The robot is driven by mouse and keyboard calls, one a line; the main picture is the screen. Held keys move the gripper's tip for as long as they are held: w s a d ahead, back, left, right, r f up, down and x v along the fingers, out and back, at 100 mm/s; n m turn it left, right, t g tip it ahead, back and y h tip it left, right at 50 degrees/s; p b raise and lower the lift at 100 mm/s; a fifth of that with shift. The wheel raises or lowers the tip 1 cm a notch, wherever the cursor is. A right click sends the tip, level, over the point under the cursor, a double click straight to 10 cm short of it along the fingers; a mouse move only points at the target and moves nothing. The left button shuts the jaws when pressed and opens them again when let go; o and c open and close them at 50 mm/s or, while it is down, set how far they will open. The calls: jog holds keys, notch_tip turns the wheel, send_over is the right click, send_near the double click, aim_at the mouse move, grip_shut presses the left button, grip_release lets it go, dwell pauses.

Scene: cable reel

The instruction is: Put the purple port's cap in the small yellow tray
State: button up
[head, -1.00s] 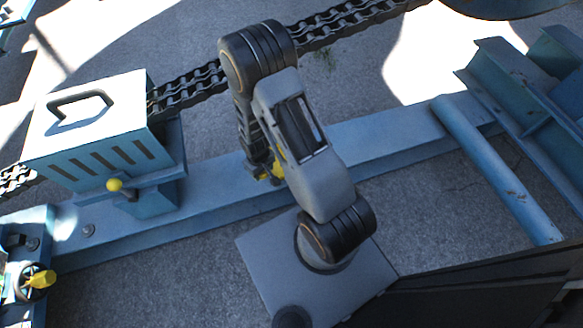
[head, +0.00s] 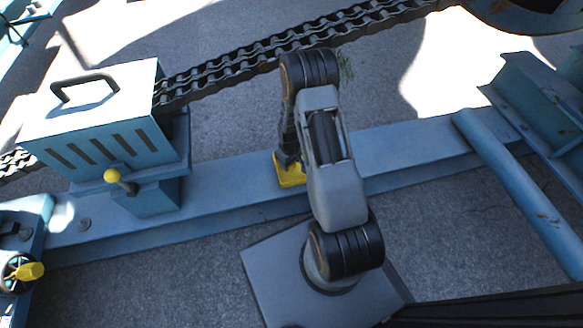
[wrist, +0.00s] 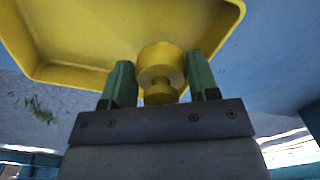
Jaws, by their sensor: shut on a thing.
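The small yellow tray (head: 293,178) sits on the blue beam in the head view, partly hidden by my arm. In the wrist view the tray (wrist: 75,45) fills the top of the picture. My gripper (wrist: 159,75) is shut on a yellow round cap (wrist: 161,58) with a stepped shape, held between its two green fingers. The cap shows against the tray's inside; I cannot tell whether it touches the tray floor. In the head view my gripper (head: 288,158) is at the tray, its fingers and the cap mostly hidden. The purple port is not in view.
A blue slotted box (head: 100,125) with a black handle and a yellow-knobbed lever (head: 112,176) stands left on the beam (head: 400,150). A heavy chain (head: 230,65) runs behind. A yellow-handled wheel (head: 22,272) is at far left, and a blue pipe (head: 515,190) at right.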

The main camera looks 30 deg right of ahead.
aim_at(292, 166)
jog(key=shift+w+d+f, duration=0.15)
jog(key=shift+d+f, duration=0.05)
jog(key=shift+f, duration=0.2)
jog(key=shift+w+d+f+b, duration=0.1)
jog(key=shift+d+f+b, duration=0.1)
jog(key=shift+f+b, duration=1.3)
jog(key=shift+f, duration=0.2)
jog(key=shift+f, duration=0.15)
jog(key=o, duration=1)
jog(key=shift+o, duration=0.2)
